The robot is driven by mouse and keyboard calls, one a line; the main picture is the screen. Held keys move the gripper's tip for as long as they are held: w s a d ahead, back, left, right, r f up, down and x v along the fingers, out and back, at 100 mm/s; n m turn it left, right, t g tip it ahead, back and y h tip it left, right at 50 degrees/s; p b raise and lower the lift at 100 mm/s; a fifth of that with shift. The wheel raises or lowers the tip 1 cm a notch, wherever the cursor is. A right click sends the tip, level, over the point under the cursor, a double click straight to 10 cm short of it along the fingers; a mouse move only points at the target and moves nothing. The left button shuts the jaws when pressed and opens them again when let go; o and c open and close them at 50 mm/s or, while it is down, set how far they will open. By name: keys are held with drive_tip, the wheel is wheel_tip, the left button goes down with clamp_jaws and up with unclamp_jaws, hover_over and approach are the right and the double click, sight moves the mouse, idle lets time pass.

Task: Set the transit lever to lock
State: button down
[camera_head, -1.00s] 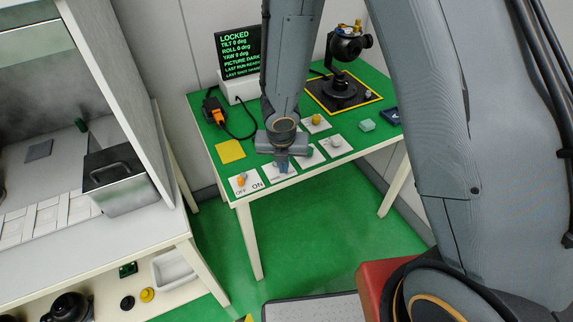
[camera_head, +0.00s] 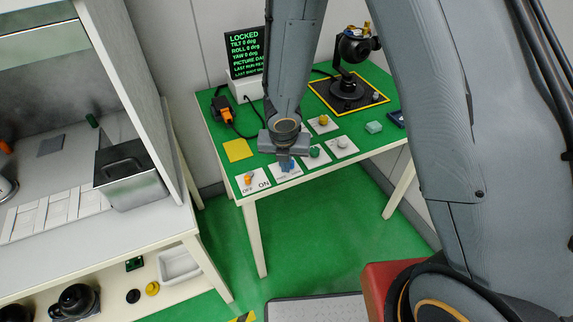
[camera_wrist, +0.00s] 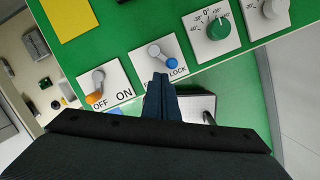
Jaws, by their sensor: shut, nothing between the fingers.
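The transit lever (camera_wrist: 163,55) is a grey lever with a blue knob on a white plate (camera_wrist: 143,56) at the front edge of the green table. In the wrist view its knob (camera_wrist: 172,61) lies to the right, beside the word LOCK. The label on the other side is hidden behind my fingers. My gripper (camera_wrist: 160,77) is shut and empty, its tips just in front of the lever, left of the knob. I cannot tell whether they touch it. In the head view my gripper (camera_head: 286,168) hangs over the plate and hides much of it. The black screen (camera_head: 246,52) reads LOCKED.
An OFF/ON switch with an orange knob (camera_wrist: 95,97) is left of the lever plate. A green dial (camera_wrist: 219,29) and a grey dial (camera_wrist: 273,8) are to its right. The gimbal camera (camera_head: 350,75) stands at the back on a yellow-edged black pad. A workbench is at left.

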drive_tip(key=s+r+p, duration=0.4)
drive_tip(key=s+r, duration=0.1)
drive_tip(key=r, duration=0.4)
drive_tip(key=shift+s+a+r+p, duration=0.2)
drive_tip(key=shift+s+r+p, duration=0.1)
drive_tip(key=shift+s+p, duration=0.1)
idle(0.4)
drive_tip(key=s+d+r+m+b, duration=0.2)
drive_tip(key=d+m, duration=0.3)
drive_tip(key=m, duration=0.6)
drive_tip(key=s+d+r+m+g+b, duration=0.1)
drive_tip(key=d+m, duration=0.4)
drive_tip(key=m, duration=0.6)
drive_tip(key=s+d+r+m+b, duration=0.2)
drive_tip(key=s+d+m+b, duration=0.2)
drive_tip(key=m, duration=0.8)
drive_tip(key=shift+s+d+r, duration=0.3)
drive_tip(key=shift+s+d, duration=0.05)
drive_tip(key=shift+d, duration=0.6)
